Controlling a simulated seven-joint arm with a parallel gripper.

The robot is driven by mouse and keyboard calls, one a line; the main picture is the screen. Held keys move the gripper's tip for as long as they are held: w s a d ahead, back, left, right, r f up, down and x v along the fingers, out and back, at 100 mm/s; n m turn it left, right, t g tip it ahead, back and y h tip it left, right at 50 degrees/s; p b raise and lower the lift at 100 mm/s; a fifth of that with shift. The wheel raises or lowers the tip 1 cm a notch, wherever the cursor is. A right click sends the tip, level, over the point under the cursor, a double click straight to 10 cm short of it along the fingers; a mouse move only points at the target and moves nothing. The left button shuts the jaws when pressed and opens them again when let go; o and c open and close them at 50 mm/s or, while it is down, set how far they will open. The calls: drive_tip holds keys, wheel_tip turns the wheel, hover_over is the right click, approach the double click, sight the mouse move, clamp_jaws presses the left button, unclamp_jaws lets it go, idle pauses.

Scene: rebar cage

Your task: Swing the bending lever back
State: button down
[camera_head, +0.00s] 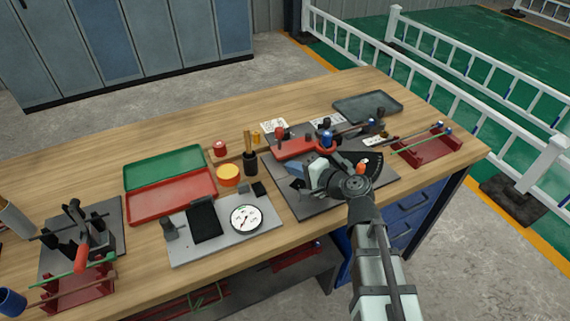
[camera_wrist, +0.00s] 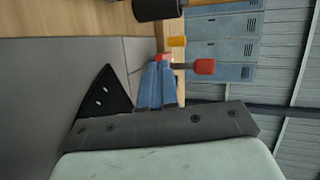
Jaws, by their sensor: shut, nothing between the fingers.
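The bending lever (camera_head: 300,148) is a red bar on the grey bender plate (camera_head: 310,206), with an upright red grip (camera_head: 280,133) at its left end. A blue-topped post stands near its right end. My gripper (camera_head: 294,168) is just in front of the lever, low over the plate, with its blue fingers shut and empty. In the wrist view the fingers (camera_wrist: 160,66) point towards a red grip (camera_wrist: 205,66) and overlap the red bar's end. I cannot tell whether they touch. My wrist hides part of the bender and its black fan-shaped scale (camera_head: 372,160).
A black cup (camera_head: 251,163) and a yellow tape roll (camera_head: 228,174) stand left of the bender. A dial gauge (camera_head: 245,218) lies front left. A red rack with rods (camera_head: 430,148) is at the right, a grey tray (camera_head: 367,104) behind. Open table lies at the back left.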

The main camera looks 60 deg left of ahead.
drive_tip(key=v, duration=0.8)
drive_tip(key=shift+w+d+r, duration=0.1)
drive_tip(key=shift+d+r, duration=0.05)
drive_tip(key=shift+d, duration=0.1)
